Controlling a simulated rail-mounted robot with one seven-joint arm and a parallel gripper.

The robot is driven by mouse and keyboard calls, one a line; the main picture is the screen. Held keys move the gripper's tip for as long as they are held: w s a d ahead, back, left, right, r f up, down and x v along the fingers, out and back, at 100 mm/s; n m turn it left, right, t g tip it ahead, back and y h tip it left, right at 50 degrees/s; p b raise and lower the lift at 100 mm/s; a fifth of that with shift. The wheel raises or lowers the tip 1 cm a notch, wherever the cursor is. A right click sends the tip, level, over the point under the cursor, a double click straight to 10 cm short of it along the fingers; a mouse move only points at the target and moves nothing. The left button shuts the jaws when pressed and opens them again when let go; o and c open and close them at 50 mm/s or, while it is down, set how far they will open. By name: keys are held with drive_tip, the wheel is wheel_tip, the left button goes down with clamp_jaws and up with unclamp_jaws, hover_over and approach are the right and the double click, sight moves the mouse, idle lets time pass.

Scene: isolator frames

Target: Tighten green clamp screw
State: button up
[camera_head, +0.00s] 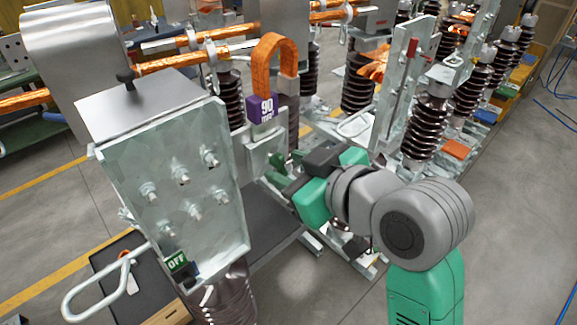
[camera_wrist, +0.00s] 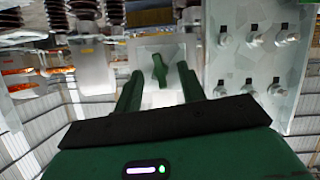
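The green clamp screw (camera_wrist: 159,70) shows in the wrist view as a small green handle, slightly tilted, in front of a pale metal plate (camera_wrist: 150,48). My gripper (camera_wrist: 160,80) is open. Its two green fingers stand left and right of the screw, with a visible gap on each side. I cannot tell how far the fingertips are from it in depth. In the head view my gripper (camera_head: 284,174) reaches left to the metal bracket below the purple "90" label (camera_head: 262,108). A small green part (camera_head: 277,160) shows by the fingertips, partly hidden there.
A large bolted metal plate (camera_head: 185,185) with a green "OFF" tag (camera_head: 177,262) stands left of my gripper; its bolts show right in the wrist view (camera_wrist: 254,38). An orange braided strap (camera_head: 268,62) arches above. Brown ribbed insulators (camera_head: 428,125) stand behind. Open floor lies right.

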drive_tip(key=b+v, duration=0.1)
drive_tip(key=v, duration=0.6)
drive_tip(key=w+a+r+m+t, duration=0.1)
drive_tip(key=a+r+m+t, duration=0.1)
drive_tip(key=a+r+t, duration=0.3)
drive_tip(key=s+r+m+t+h+p, duration=0.1)
drive_tip(key=s+r+m+t+h, duration=0.6)
drive_tip(key=r, duration=0.5)
drive_tip(key=s+t+h, duration=0.1)
drive_tip(key=s+t, duration=0.1)
drive_tip(key=s, duration=0.1)
drive_tip(key=shift+m, duration=0.4)
drive_tip(key=shift+s+d, duration=0.1)
